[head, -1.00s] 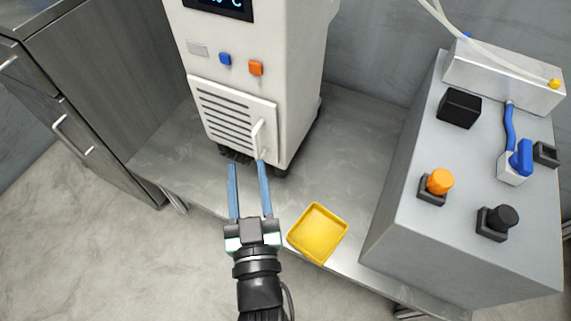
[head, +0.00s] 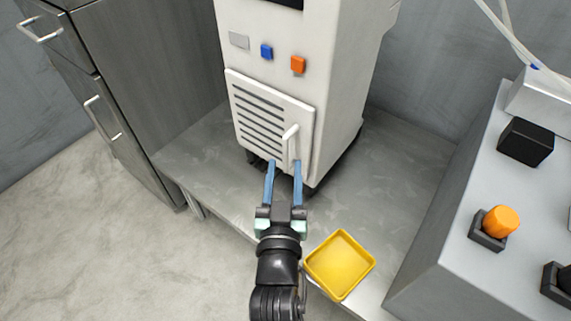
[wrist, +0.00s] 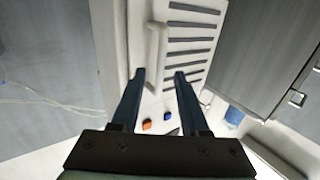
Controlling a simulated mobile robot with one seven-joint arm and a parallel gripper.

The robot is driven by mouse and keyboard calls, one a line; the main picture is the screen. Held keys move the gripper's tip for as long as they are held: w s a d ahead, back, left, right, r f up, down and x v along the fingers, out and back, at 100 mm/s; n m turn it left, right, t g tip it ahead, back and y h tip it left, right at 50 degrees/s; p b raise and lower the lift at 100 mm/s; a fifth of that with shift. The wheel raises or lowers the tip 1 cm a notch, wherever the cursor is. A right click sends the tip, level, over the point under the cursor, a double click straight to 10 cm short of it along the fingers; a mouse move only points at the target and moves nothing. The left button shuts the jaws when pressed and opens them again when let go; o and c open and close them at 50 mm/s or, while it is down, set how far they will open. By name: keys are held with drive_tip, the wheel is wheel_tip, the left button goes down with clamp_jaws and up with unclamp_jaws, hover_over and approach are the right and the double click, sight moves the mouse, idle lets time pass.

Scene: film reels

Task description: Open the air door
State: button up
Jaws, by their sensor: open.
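The air door (head: 268,123) is a white slatted panel low on the front of a white machine (head: 310,50). It looks shut. Its white bar handle (head: 290,147) stands upright near the door's right edge. My gripper (head: 284,165) is open and empty, its two blue fingers pointing at the lower end of the handle. In the wrist view, the handle (wrist: 156,55) and the slatted door (wrist: 190,45) lie beyond the fingertips (wrist: 159,75). The handle appears just ahead of the gap between the fingers. I cannot tell whether a finger touches it.
A yellow tray (head: 340,264) lies on the grey bench (head: 215,185), close to the right of my gripper. A grey control box (head: 480,220) with knobs stands at the right. Grey cabinets (head: 120,80) with bar handles stand at the left. An orange button (head: 298,65) and a blue button (head: 266,52) sit above the door.

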sight(286, 157)
drive_tip(key=shift+w+b, duration=0.45)
drive_tip(key=shift+w, duration=1.05)
clamp_jaws()
idle(0.4)
